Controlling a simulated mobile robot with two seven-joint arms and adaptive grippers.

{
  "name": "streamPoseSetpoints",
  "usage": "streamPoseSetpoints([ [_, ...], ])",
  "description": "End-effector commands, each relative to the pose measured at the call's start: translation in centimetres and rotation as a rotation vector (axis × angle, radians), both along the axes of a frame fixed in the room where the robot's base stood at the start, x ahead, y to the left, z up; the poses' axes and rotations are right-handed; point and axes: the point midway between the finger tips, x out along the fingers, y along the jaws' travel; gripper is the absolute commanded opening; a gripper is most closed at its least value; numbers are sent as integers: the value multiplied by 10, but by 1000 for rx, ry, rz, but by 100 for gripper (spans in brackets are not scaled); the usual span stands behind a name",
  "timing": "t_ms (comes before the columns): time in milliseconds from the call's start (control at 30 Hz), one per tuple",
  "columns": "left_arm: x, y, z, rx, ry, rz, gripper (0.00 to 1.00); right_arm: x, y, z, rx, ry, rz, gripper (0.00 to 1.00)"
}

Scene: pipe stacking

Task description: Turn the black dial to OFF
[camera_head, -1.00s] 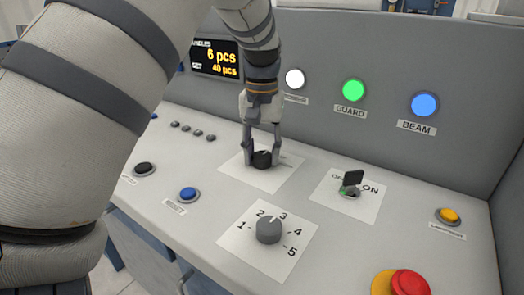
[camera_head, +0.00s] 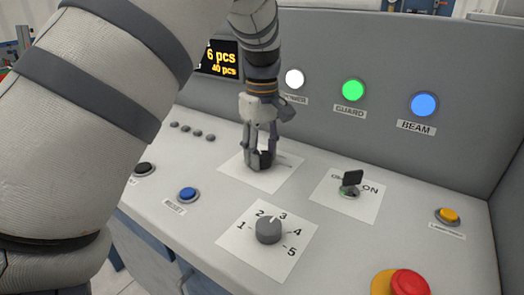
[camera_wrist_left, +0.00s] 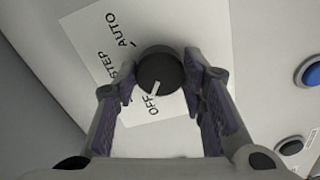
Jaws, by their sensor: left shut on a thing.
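The black dial (camera_wrist_left: 160,72) sits on a white label card (camera_wrist_left: 95,50) marked AUTO, STEP and OFF in the left wrist view. Its white pointer line is on the side facing the OFF mark and points roughly at it. My left gripper (camera_head: 260,163) comes down from above and is shut on the dial, with one finger on each side. In the head view the dial (camera_head: 264,157) is partly hidden by the fingers, and its card's text cannot be read. My right gripper is not in view.
A grey numbered knob (camera_head: 269,230) stands in front, with a key switch (camera_head: 351,183) to the right. A red button (camera_head: 410,283), a yellow button (camera_head: 447,215) and a blue button (camera_head: 188,194) are on the panel. Lit lamps line the upright back wall.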

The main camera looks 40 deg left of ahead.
Motion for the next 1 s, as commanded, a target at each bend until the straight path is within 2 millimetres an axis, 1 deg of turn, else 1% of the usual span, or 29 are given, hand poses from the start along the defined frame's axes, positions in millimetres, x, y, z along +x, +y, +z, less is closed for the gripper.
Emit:
streamPoseSetpoints([
  [200,0,0,0,0,1,103,10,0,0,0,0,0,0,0],
  [400,0,0,0,0,1,153,10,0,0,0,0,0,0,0],
  [933,0,0,0,0,0,172,10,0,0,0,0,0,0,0],
  [967,0,0,0,0,0,172,44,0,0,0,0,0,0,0],
  [1000,0,0,0,0,0,172,53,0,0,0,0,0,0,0],
])
